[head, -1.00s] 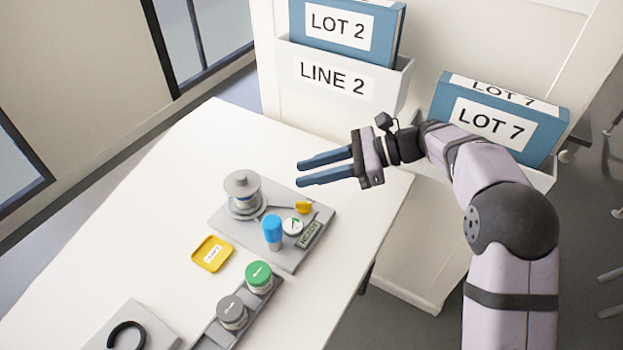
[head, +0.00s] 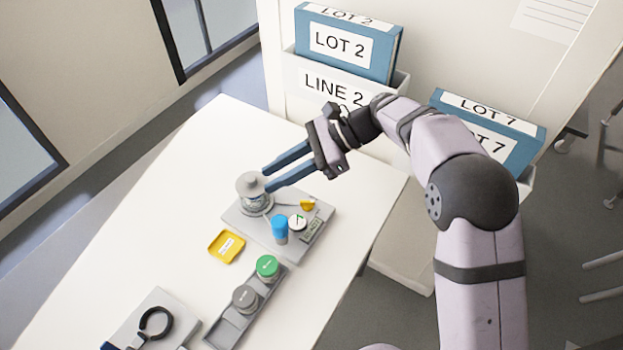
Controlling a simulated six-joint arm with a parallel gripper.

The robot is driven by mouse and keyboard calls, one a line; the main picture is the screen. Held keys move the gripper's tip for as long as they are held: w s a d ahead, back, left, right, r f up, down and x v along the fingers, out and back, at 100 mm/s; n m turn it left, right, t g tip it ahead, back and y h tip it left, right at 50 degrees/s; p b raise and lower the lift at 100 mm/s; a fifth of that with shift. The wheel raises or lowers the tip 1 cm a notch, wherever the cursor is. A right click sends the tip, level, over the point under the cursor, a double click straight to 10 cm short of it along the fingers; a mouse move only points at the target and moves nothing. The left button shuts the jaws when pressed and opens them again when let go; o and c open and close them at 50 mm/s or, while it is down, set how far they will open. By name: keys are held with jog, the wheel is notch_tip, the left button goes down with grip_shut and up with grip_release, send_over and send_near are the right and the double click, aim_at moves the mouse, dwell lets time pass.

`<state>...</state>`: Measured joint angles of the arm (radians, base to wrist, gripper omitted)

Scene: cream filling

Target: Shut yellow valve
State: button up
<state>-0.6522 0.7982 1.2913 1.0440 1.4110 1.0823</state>
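The yellow valve (head: 307,205) is a small yellow handle on the right back part of a grey base plate (head: 262,238). A white dial gauge (head: 297,222) and a blue-capped part (head: 280,229) sit just in front of it. My gripper (head: 267,179) is open and empty, its two blue fingers apart and pointing left and down. The fingertips appear beside the grey-lidded vessel (head: 251,184) at the plate's left, up and left of the valve. I cannot tell whether they touch the vessel. Nothing hides the valve.
A yellow tray (head: 213,251) lies left of the plate. A grey rack (head: 232,330) holds a green-lidded jar (head: 267,267) and a grey-lidded jar (head: 245,297). A dark ring-shaped item (head: 156,322) is at front left. Binders stand in holders behind. The table's left side is clear.

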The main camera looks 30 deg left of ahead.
jog(key=w+d+f+t+h, duration=0.2)
jog(key=d+f+t+h, duration=0.1)
jog(key=f, duration=0.2)
jog(key=m+t+h, duration=0.2)
jog(key=t, duration=0.1)
send_near(309, 201)
jog(key=shift+s+d+f+m, duration=0.1)
jog(key=shift+s+f+m, duration=0.1)
jog(key=shift+f+m, duration=0.1)
jog(key=shift+f, duration=0.1)
jog(key=shift+y, duration=0.3)
jog(key=shift+p+x, duration=0.7)
jog(key=shift+x, duration=2.95)
grip_shut()
